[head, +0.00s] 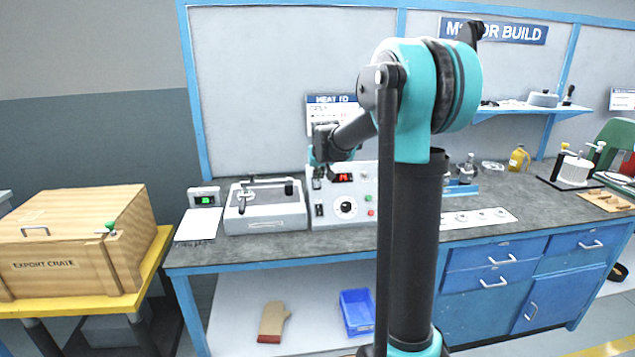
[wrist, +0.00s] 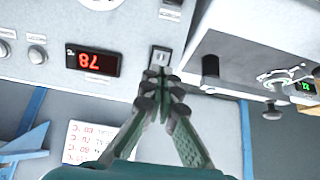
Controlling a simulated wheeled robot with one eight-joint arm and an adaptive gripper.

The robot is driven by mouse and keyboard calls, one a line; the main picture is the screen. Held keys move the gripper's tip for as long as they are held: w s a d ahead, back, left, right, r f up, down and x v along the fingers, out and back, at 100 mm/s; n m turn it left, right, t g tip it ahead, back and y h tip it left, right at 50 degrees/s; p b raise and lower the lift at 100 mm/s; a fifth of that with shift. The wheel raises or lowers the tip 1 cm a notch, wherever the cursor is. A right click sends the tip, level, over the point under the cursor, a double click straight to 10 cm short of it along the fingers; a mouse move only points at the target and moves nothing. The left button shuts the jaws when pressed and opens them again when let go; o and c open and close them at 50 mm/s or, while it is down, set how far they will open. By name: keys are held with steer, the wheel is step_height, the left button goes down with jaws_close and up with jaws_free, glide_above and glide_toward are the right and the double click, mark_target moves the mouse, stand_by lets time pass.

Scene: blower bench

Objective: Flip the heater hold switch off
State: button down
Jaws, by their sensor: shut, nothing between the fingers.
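The heater control box (head: 358,217) stands on the bench, with a red display (head: 343,177), a dial (head: 345,207) and small switches on its front. The upper switch also shows in the wrist view (wrist: 160,57), right at my fingertips; I cannot tell if they touch it. A lower switch (head: 319,210) sits beneath it and shows at the top of the wrist view (wrist: 172,10). The labels are unreadable, so I cannot tell which one is the heater hold switch, nor its lever position. My gripper (wrist: 167,78) is shut and empty, in front of the panel's upper left (head: 317,174).
A grey-white tray unit (head: 266,221) with a black-knobbed handle stands close on the left of the box. A small green-lit meter (head: 204,197) is further left. A wooden crate (head: 60,245) sits on a yellow table. Printed sheets (head: 480,217) lie on the bench at right.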

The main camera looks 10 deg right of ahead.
steer(key=w+r+v, duration=0.1)
steer(key=w+v, duration=0.1)
steer(key=v, duration=0.8)
steer(key=shift+r, duration=0.35)
steer(key=shift+s, duration=0.2)
steer(key=s+d+f+g, duration=0.1)
steer(key=s+d+f, duration=0.1)
steer(key=s+f, duration=1.1)
steer(key=s+d+f+g, duration=0.2)
steer(key=s+f, duration=1.1)
steer(key=s, duration=1)
